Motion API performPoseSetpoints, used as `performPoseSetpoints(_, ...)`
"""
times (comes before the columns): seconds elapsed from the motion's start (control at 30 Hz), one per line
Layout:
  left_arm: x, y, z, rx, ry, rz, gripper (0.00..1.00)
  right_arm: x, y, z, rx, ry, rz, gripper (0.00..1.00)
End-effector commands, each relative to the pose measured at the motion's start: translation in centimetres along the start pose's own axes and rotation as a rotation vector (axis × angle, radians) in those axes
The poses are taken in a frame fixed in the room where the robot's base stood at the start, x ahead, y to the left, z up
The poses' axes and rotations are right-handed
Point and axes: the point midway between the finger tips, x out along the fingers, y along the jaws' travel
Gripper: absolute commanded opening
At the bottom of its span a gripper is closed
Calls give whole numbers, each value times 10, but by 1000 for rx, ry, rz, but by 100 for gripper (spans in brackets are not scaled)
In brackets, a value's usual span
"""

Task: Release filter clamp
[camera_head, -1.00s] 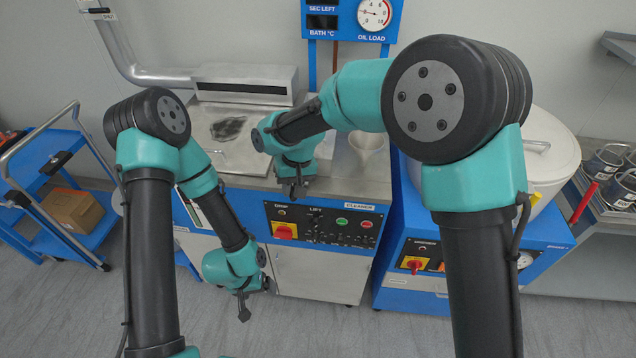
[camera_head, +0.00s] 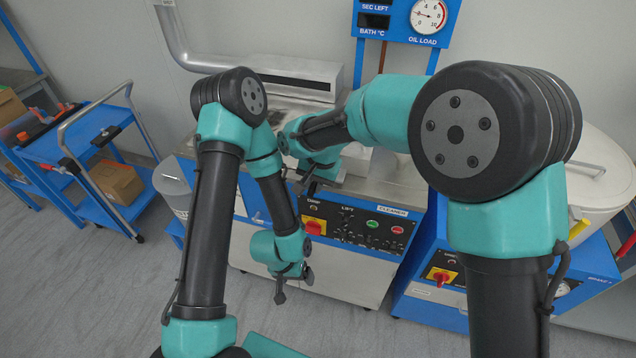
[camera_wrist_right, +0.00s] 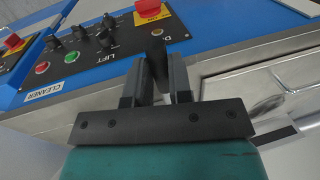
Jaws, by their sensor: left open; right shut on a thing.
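My right gripper (camera_head: 310,187) is at the front edge of the steel cleaner machine, above its control panel (camera_head: 352,222). In the right wrist view its fingers (camera_wrist_right: 164,82) are closed around a dark, upright piece (camera_wrist_right: 157,52) beside the panel (camera_wrist_right: 90,50). I cannot tell whether this piece is the filter clamp. My left gripper (camera_head: 293,285) is open and empty, hanging low in front of the machine's steel front. No part clearly recognisable as a filter shows; my arms hide much of the machine top.
The panel has a red knob on a yellow plate (camera_head: 315,227) and green and red buttons. A blue cart with a cardboard box (camera_head: 117,181) stands at left, and a grey bin (camera_head: 173,187) beside it. A large white-lidded vessel (camera_head: 585,170) stands at right.

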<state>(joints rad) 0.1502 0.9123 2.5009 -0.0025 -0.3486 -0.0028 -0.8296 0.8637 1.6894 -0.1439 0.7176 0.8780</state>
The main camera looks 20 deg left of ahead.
Motion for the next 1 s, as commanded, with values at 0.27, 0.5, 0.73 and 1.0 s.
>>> performPoseSetpoints(0.27,0,0,0,0,0,0,85,-1,-1,-1,2,3,-4,28)
performPoseSetpoints(0.5,0,0,0,0,0,0,85,-1,0,0,1,1,-2,30)
performPoseSetpoints(0.73,0,0,0,0,0,0,85,-12,0,-1,0,2,-2,30)
performPoseSetpoints(1.0,0,0,0,0,0,0,85,-56,-1,-1,0,5,-5,30)
